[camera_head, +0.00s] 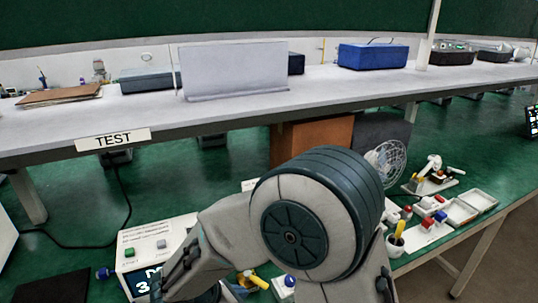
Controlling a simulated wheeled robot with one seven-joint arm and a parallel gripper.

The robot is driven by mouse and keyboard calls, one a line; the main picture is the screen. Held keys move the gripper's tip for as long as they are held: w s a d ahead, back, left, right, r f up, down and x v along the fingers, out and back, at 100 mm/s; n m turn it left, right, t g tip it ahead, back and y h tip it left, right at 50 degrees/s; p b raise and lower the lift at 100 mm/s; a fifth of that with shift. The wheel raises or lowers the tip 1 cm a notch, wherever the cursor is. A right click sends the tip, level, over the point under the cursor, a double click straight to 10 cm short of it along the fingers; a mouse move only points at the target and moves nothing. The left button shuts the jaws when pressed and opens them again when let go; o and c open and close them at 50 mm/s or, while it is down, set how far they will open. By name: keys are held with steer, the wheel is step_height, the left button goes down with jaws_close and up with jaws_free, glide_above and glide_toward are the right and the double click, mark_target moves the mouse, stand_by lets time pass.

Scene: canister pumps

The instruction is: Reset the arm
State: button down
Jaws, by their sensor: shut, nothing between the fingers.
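My arm rises from the bottom of the head view, with a large round joint (315,215) in the middle. A grey link runs from it to the lower left. My gripper (182,262) is at the end of this link, low in the picture, in front of a white control box (150,238) with a lit display. The gripper is shut and holds nothing that I can see. Its lower part is hard to make out against the box. My arm hides part of the green bench behind it.
A raised grey shelf labelled TEST (112,140) crosses the back, bearing a blue box (373,56) and a grey panel (235,70). A small fan (386,163), switches (430,222) and trays (478,200) stand at right. Green bench (70,195) at left is mostly clear, with a black cable.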

steer(key=s+d+r+m+g+y, duration=0.1)
steer(key=s+d+r+m+y, duration=0.2)
steer(key=d+m, duration=0.8)
steer(key=s+d+r+m+g+y, duration=0.2)
steer(key=s+d+r+m, duration=0.5)
steer(key=d+m, duration=0.5)
step_height(320, 180, up, 2)
steer(key=m, duration=0.3)
steer(key=shift+y, duration=0.4)
steer(key=shift+a, duration=0.1)
